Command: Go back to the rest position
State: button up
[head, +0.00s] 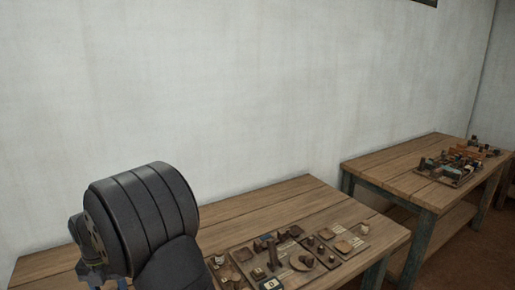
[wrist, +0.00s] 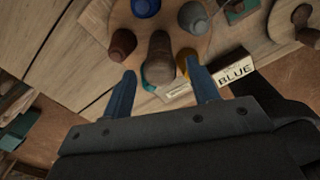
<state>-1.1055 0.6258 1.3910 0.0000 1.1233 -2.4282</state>
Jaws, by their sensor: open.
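My gripper (wrist: 160,72) is open in the wrist view, its two blue fingers spread apart with nothing clasped. A brown rounded peg (wrist: 159,50) shows between and beyond the fingertips; I cannot tell how far below them it is. It stands on a round wooden board (wrist: 208,45) with a dark brown peg (wrist: 122,42), a blue one (wrist: 145,7) and a grey one (wrist: 192,17). Teal and yellow pieces are partly hidden behind it and the right finger. In the head view my dark arm is at lower left, and the fingers cannot be made out.
A white label reading BLUE (wrist: 235,73) lies beside the board. In the head view, the near wooden table (head: 285,195) carries several small trays and pieces at its front. A second table (head: 390,160) with more items (head: 455,165) stands to the right. A pale wall (head: 250,90) rises behind.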

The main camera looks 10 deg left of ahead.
jog(key=m, duration=1.3)
dwell(0.5)
jog(key=o, duration=1)
jog(key=shift+r, duration=0.1)
jog(key=w+d+r+n+t, duration=0.2)
jog(key=w+d+r+n, duration=0.15)
jog(key=r, duration=0.45)
jog(key=w+d+r+n+t, duration=0.2)
jog(key=d+r, duration=0.3)
jog(key=r, duration=0.4)
jog(key=w+d+r+n+t, duration=0.2)
jog(key=w+d+r+n, duration=0.15)
jog(key=r, duration=0.45)
jog(key=d+x, duration=0.1)
jog(key=x, duration=0.8)
jog(key=shift+s+f+m, duration=0.2)
jog(key=shift+m, duration=0.1)
